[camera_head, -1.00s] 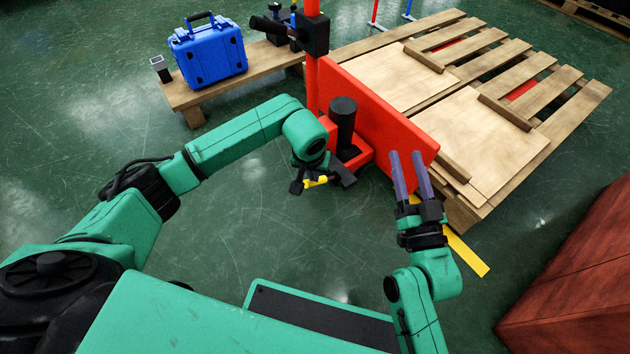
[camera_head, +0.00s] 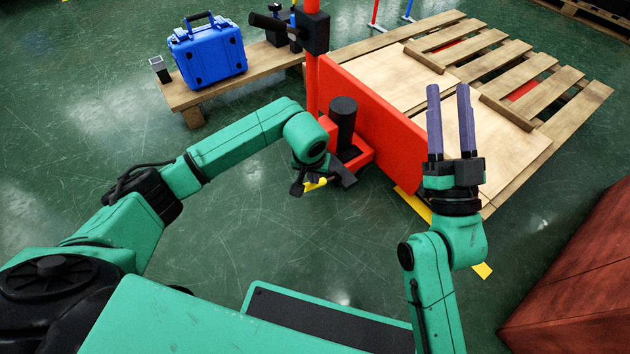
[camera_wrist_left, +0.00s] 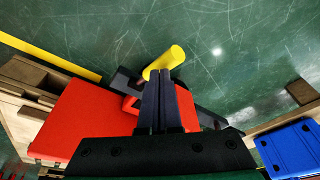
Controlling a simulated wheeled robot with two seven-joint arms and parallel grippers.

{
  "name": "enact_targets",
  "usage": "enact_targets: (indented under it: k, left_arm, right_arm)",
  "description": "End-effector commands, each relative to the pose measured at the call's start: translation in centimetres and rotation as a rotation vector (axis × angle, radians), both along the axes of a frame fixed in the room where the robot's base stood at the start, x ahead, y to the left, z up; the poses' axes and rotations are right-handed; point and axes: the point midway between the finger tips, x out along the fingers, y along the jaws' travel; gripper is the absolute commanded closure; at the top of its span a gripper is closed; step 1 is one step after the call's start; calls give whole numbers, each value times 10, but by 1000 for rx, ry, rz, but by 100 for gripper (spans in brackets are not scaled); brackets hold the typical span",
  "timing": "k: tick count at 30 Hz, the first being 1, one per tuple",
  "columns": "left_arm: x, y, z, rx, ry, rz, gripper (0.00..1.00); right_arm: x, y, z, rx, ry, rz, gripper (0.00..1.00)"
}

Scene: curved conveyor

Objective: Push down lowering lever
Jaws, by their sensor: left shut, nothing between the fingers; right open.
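The yellow lever (camera_head: 316,184) sticks out at the foot of the red lifting device (camera_head: 350,160), beside its black cylinder (camera_head: 343,115). In the left wrist view the yellow lever (camera_wrist_left: 165,62) lies just past the fingertips. My left gripper (camera_head: 299,186) is low beside it, mostly hidden under its own wrist. In the left wrist view my left gripper (camera_wrist_left: 161,78) is shut and empty, its tips overlapping the lever's lower edge; I cannot tell whether they touch. My right gripper (camera_head: 448,92) is open and empty, in front of the pallet's near corner.
The red plate (camera_head: 375,110) stands against the wooden pallet (camera_head: 560,90). A blue case (camera_head: 208,52) sits on a wooden bench (camera_head: 185,95) at upper left. A reddish-brown box (camera_head: 570,280) stands at lower right. Green floor is clear left of the lever.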

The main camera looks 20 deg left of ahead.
Motion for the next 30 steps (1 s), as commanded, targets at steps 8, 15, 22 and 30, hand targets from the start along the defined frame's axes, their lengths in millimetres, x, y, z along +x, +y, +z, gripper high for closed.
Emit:
enact_targets:
  k: [8, 15, 22, 30]
  left_arm:
    - [0, 0, 0, 0, 0, 0, 100]
    - [0, 0, -17, 1, 1, 1, 100]
    - [0, 0, -45, 1, 0, 1, 100]
    - [0, 0, -44, 0, 0, 1, 100]
  right_arm:
    - [0, -1, 5, 7, -14, -4, 50]
    - [1, 1, -15, -1, 1, -1, 50]
    - [1, 0, -38, -1, 1, -1, 50]
    - [1, 0, -36, -1, 1, -1, 50]
